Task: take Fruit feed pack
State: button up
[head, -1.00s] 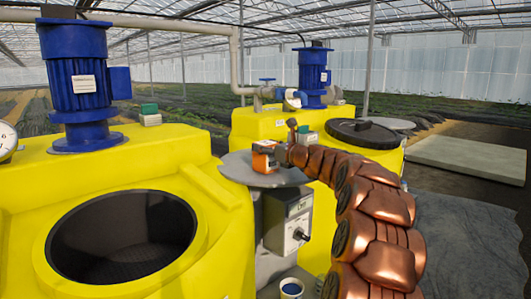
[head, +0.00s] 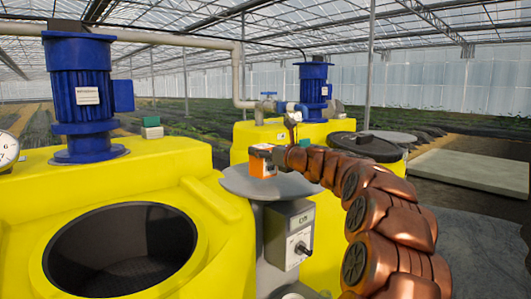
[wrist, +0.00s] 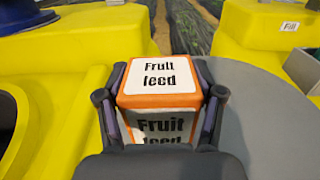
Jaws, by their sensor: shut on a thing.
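The Fruit feed pack (head: 262,163) is an orange box with white labels, at the round grey stand in the head view. In the wrist view the pack (wrist: 158,84) stands upright, with "Fruit feed" on its top and near faces. My gripper (head: 273,158) reaches it from the right. In the wrist view the fingers of my gripper (wrist: 161,104) are shut on the pack's left and right sides. The pack's underside is hidden, so I cannot tell whether it touches the stand.
The round grey stand (head: 250,187) lies between two yellow tanks. The near tank (head: 222,240) has a wide dark opening (head: 120,250) and a blue motor (head: 80,95). The far tank (head: 240,140) has a black lid (head: 368,147). A grey control box (head: 289,235) sits below the stand.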

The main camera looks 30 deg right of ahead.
jog(key=s+a+r+b, duration=0.1)
jog(key=s+a+b, duration=0.1)
jog(key=s+a, duration=0.5)
jog(key=a, duration=0.2)
jog(key=shift+s+a, duration=0.15)
jog(key=shift+a, duration=0.2)
